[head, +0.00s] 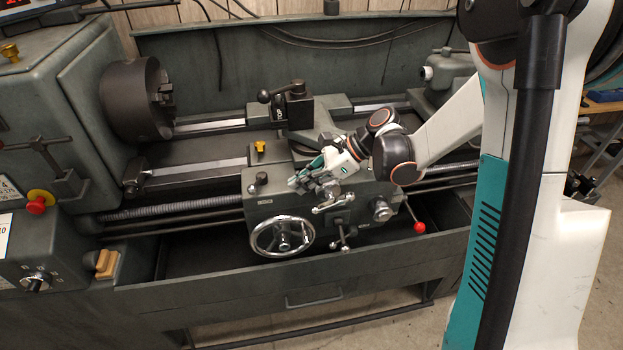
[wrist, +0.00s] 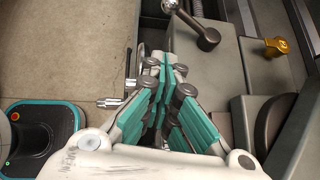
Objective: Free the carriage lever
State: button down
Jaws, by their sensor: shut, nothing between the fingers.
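The lathe carriage (head: 263,207) stands in mid bed, with a chrome handwheel (head: 282,236) on its front. A chrome lever (head: 333,203) sits on the apron just below my gripper, and a red-ball lever (head: 417,226) stands at the apron's right. I cannot tell which one is the carriage lever. My gripper (head: 294,182) is over the carriage's front edge, shut and empty. A chrome handle end (wrist: 110,102) shows left of the fingers. The fingers hide part of the apron.
The chuck (head: 130,97) and headstock are at left. The tool post with its black-ball lever (head: 264,96) stands behind my gripper. A yellow knob (head: 260,146) is on the carriage, also in the wrist view (wrist: 277,46). The chip tray (head: 200,262) below is open, and floor is clear in front.

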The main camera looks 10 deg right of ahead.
aim_at(257, 183)
jog(key=b+x, duration=0.1)
jog(key=x, duration=0.2)
jog(key=shift+a+f, duration=0.25)
jog(key=shift+f, duration=0.1)
jog(key=a, duration=0.2)
jog(key=a+b, duration=0.1)
jog(key=a, duration=0.1)
jog(key=shift+w+r, duration=0.4)
